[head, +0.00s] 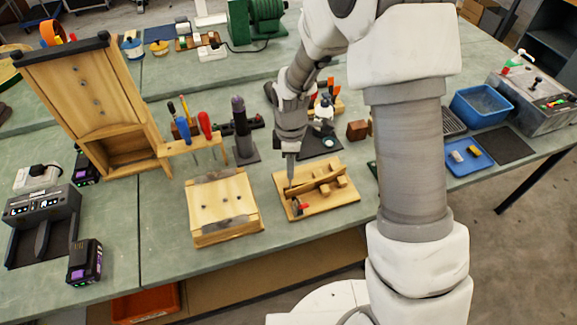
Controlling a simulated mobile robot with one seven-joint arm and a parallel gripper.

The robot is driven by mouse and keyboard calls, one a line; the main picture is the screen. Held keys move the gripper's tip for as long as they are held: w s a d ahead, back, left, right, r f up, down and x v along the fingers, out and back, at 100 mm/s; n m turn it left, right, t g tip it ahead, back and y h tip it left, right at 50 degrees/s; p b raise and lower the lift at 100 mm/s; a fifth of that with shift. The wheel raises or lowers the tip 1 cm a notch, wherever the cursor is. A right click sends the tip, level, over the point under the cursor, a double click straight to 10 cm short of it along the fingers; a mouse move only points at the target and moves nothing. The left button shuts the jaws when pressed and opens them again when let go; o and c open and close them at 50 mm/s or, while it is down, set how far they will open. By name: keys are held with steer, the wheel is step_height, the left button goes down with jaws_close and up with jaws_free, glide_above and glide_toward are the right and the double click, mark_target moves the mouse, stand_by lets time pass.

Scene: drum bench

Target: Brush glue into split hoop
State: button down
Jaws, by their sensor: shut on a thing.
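My gripper (291,148) points down over the left back part of a wooden board (343,201) near the middle of the bench. It is shut on a thin, upright tool, likely the glue brush (290,172), whose lower end is at or just above the board. I cannot tell whether the tip touches. A long wooden strip (318,181), likely the split hoop, lies across the board among small wooden blocks (341,182). A small red and dark part (300,205) sits at the board's front left. The split itself is too small to make out.
A wooden box (224,207) stands left of the board. A tool rack (190,147) with screwdrivers and a dark upright post (241,130) stand behind it. A black mat (320,145) with small items lies behind the board. Blue trays (483,105) are at right.

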steer(key=shift+w+d, duration=0.15)
steer(key=shift+w+d, duration=0.15)
steer(key=shift+d, duration=0.2)
steer(key=shift+w+d+r, duration=0.15)
steer(key=shift+w+d, duration=0.15)
steer(key=shift+d, duration=0.25)
stand_by(0.5)
steer(key=shift+a, duration=0.7)
stand_by(0.4)
steer(key=shift+s+a, duration=0.2)
steer(key=shift+a, duration=0.65)
steer(key=shift+a+b, duration=0.25)
steer(key=shift+b, duration=0.05)
steer(key=shift+s+a, duration=0.15)
steer(key=shift+a, duration=0.5)
steer(key=shift+w+d, duration=0.25)
steer(key=shift+d, duration=0.4)
stand_by(0.3)
steer(key=shift+w+d, duration=0.15)
steer(key=shift+d, duration=0.3)
